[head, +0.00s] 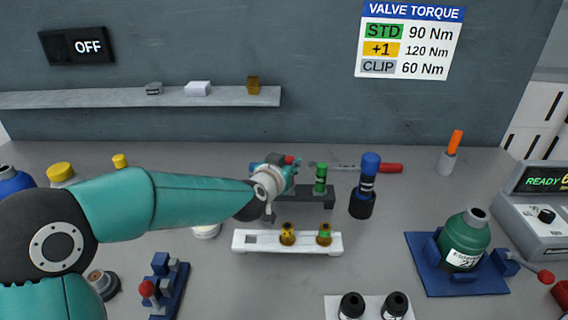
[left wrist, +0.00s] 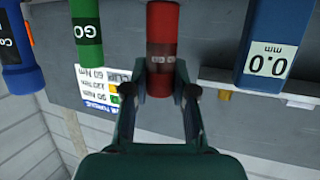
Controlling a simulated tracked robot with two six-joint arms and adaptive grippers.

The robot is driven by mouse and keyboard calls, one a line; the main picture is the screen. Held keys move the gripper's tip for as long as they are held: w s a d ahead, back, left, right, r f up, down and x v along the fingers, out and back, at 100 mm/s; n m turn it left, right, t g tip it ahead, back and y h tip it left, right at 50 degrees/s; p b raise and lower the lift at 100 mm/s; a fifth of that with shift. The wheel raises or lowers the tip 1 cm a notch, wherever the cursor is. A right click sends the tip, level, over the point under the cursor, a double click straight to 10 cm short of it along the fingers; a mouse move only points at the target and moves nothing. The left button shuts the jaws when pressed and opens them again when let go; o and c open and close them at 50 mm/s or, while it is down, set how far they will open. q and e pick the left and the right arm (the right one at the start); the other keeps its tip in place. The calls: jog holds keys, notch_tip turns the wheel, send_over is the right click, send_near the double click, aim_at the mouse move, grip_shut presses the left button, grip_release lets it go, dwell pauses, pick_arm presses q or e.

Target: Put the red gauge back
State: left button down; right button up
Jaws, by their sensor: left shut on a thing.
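My left gripper (left wrist: 163,88) is shut on the red gauge (left wrist: 160,40), a red cylinder with a dark band. In the head view my left gripper (head: 287,177) is over the left part of a dark rack (head: 318,202), and the red gauge's top (head: 289,160) shows beside the fingers. The gauge's lower end is hidden, so I cannot tell whether it touches the rack. The green gauge (head: 320,173) stands upright in the rack, just right of my gripper. It is marked GO in the left wrist view (left wrist: 86,30). My right gripper is out of view.
A white tray (head: 265,248) with two brass parts lies in front of the rack. A blue-topped tool (head: 369,163) stands in a black holder to the right. A blue gauge with a display (left wrist: 268,48) is close beside the grip. A red-handled tool (head: 390,168) lies behind.

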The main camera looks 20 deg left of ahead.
pick_arm(q)
jog(key=shift+f+b, duration=0.7)
jog(key=shift+f, duration=0.15)
jog(key=c, duration=0.9)
grip_release()
jog(key=shift+o, duration=0.2)
notch_tip(320, 180, up, 6)
jog(key=p, duration=0.6)
jog(key=shift+w, duration=0.1)
jog(key=shift+f, duration=0.1)
